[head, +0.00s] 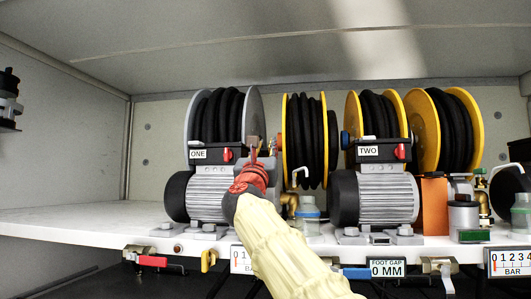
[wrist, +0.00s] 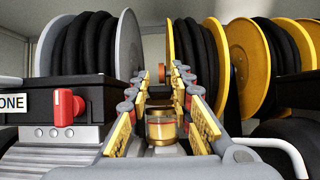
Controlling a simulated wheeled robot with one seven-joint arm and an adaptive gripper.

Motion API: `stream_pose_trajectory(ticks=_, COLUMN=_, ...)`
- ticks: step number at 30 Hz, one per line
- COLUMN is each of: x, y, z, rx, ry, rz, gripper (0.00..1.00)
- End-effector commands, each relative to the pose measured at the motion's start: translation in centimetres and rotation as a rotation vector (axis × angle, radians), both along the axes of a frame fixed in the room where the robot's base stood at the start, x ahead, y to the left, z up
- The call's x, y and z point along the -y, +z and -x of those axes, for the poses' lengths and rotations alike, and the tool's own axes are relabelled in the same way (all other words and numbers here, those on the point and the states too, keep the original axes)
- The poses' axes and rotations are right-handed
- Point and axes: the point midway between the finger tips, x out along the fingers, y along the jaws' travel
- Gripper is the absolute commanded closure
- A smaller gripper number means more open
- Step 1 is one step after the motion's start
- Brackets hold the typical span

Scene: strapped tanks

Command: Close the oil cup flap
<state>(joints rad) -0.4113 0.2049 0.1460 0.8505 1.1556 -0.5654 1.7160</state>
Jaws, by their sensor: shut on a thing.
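The oil cup (wrist: 162,128) shows in the wrist view as a small glass cup with amber contents and a gold rim, low between my fingers. My gripper (wrist: 162,80) has its yellow-padded fingers on either side of the cup, shut on it; exact contact is hard to see. I cannot make out the flap apart from the gold top. In the head view, my gripper (head: 254,146) is over the right end of the motor unit labelled ONE (head: 208,190). My red wrist hides the cup there.
A red switch (wrist: 65,106) is left of my fingers in the wrist view. Hose reels (head: 304,140) stand close behind. A second motor unit, TWO (head: 374,195), and a clear cup (head: 309,214) are to the right. The white shelf (head: 90,221) is clear at left.

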Motion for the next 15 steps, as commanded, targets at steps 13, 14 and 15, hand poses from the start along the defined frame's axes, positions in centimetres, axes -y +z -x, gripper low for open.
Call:
stream_pose_trajectory(ticks=13, x=-0.3, y=-2.2, z=-0.2, rx=-0.012, ry=0.003, rz=0.001, gripper=1.00)
stream_pose_trajectory(ticks=14, x=-0.3, y=-2.2, z=-0.2, rx=-0.012, ry=0.003, rz=0.001, gripper=1.00)
stream_pose_trajectory(ticks=15, x=-0.3, y=-2.2, z=-0.2, rx=-0.012, ry=0.003, rz=0.001, gripper=1.00)
